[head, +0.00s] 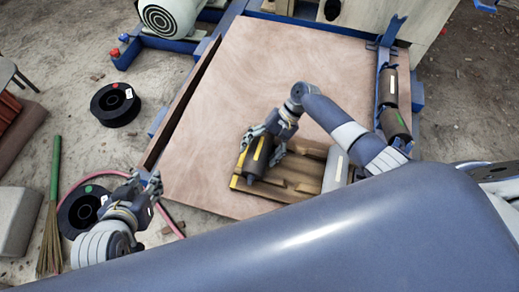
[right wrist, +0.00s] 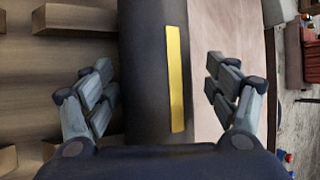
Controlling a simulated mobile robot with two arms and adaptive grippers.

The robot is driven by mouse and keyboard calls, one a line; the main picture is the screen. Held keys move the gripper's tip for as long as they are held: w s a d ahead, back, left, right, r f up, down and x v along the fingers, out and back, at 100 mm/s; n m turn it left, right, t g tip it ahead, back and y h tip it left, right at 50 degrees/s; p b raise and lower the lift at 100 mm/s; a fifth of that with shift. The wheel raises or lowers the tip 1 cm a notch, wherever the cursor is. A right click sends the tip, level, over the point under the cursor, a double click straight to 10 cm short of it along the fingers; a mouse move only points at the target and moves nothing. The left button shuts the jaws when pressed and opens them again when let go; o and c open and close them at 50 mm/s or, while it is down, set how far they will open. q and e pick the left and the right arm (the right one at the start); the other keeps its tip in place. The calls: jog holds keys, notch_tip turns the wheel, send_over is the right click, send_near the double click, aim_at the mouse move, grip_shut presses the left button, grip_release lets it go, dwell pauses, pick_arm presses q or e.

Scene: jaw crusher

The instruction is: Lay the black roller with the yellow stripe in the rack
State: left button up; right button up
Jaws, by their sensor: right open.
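The black roller with the yellow stripe (head: 257,160) lies at the left end of a wooden pallet (head: 300,188) on the board. In the right wrist view the roller (right wrist: 143,60) runs between my fingers, its yellow stripe facing the camera. My right gripper (head: 264,146) is open over the roller, one finger on each side, with gaps showing in the right wrist view (right wrist: 160,78). A blue rack (head: 398,30) at the right edge of the board holds rollers, one with a white stripe (head: 393,86) and one with green (head: 396,122). My left gripper (head: 143,186) is open and empty.
A pale grey roller (head: 330,172) lies at the pallet's right end. The large wooden board (head: 255,75) is clear behind the pallet. Black reels (head: 115,104), a green-handled broom (head: 54,175) and a pink hose are on the ground at left.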

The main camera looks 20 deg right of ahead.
jog(key=shift+d+r, duration=0.15)
jog(key=shift+d, duration=0.15)
jog(key=v, duration=1.1)
jog(key=shift+r, duration=0.25)
jog(key=shift+w, duration=0.1)
